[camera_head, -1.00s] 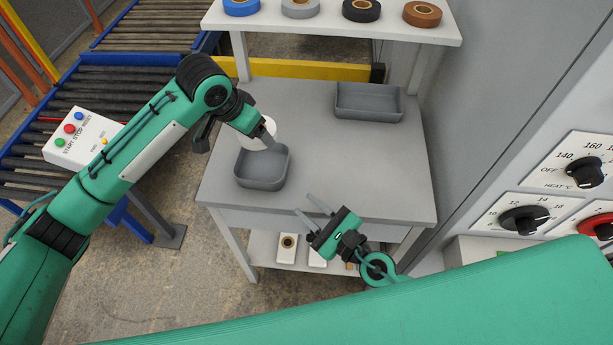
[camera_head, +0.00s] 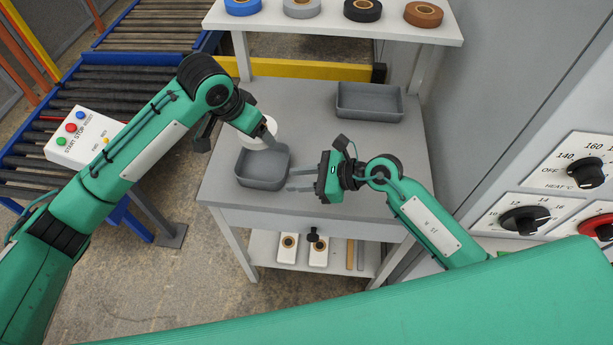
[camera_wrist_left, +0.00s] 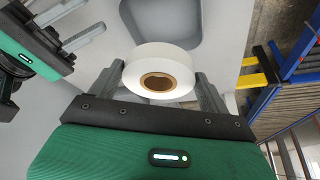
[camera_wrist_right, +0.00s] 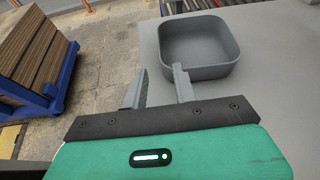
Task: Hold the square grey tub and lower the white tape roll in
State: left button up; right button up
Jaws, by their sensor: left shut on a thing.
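The square grey tub (camera_head: 262,181) stands on the grey table near its left edge. It shows in the right wrist view (camera_wrist_right: 205,70) and partly behind the roll in the left wrist view (camera_wrist_left: 185,42). My left gripper (camera_head: 266,133) is shut on the white tape roll (camera_wrist_left: 160,78), at the tub's back side. The roll also shows in the head view (camera_head: 255,143), seemingly above the tub. My right gripper (camera_head: 289,181) is open, its fingers pointing at the tub's right wall. In the right wrist view (camera_wrist_right: 160,90) one fingertip overlaps the tub wall; contact is unclear.
A second, wider grey tub (camera_head: 370,112) stands at the table's back right. Several tape rolls, one brown (camera_head: 423,14), lie on the upper shelf. A control box (camera_head: 85,135) and roller conveyor are at the left.

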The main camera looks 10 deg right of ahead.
aim_at(262, 182)
jog(key=x, duration=1)
jog(key=shift+a, duration=0.1)
jog(key=shift+c, duration=0.5)
grip_shut()
